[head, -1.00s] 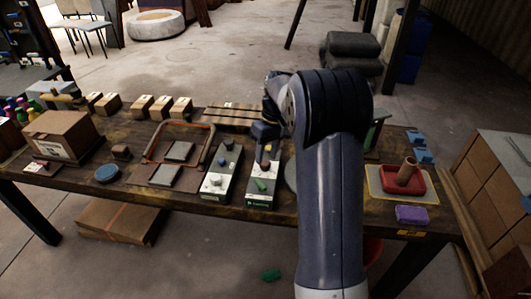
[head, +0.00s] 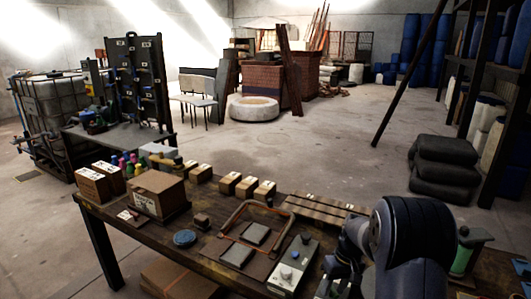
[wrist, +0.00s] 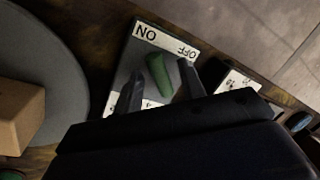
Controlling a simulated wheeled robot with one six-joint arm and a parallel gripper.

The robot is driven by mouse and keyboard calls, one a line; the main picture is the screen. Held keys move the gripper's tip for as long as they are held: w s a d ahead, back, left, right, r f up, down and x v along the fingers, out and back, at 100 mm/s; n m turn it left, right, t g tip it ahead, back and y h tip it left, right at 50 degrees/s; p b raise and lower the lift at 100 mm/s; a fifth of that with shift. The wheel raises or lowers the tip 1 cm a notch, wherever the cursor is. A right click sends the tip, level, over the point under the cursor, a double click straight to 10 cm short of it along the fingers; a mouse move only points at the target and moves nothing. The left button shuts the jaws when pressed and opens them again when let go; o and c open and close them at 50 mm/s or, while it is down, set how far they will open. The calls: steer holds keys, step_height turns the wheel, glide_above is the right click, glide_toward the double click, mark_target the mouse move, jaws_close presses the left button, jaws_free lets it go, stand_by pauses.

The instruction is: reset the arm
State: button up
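My gripper (wrist: 160,84) is open in the wrist view, with its two dark fingers apart. A green switch lever (wrist: 159,75) shows between the fingertips, with visible gaps on both sides. The lever sits on a box with a pale label plate (wrist: 177,38) marked ON and OFF. In the head view my arm stands at the lower right, and its bent wrist part hides most of this box. The gripper's tips are not clear there.
A grey switch box (head: 293,264) stands left of my arm. An orange-framed tray (head: 226,226), a blue disc (head: 185,238) and a cardboard box (head: 158,194) are further left. A wooden pallet (head: 318,207) lies behind. A round grey plate (wrist: 70,55) is beside the labelled box.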

stand_by(0.4)
steer(key=shift+r+n, duration=0.3)
step_height(320, 180, up, 10)
steer(key=d, duration=0.2)
steer(key=f, duration=0.3)
steer(key=a+f, duration=0.1)
steer(key=f, duration=0.3)
steer(key=a+f, duration=0.1)
steer(key=f, duration=0.3)
steer(key=shift+r+m, duration=0.2)
steer(key=shift+m, duration=0.3)
steer(key=m+t+p, duration=0.1)
steer(key=m, duration=0.3)
steer(key=shift+s, duration=0.1)
steer(key=m+p, duration=0.1)
steer(key=m, duration=0.4)
steer(key=shift+t+p, duration=0.35)
steer(key=shift+t, duration=0.05)
steer(key=shift+s+a, duration=0.1)
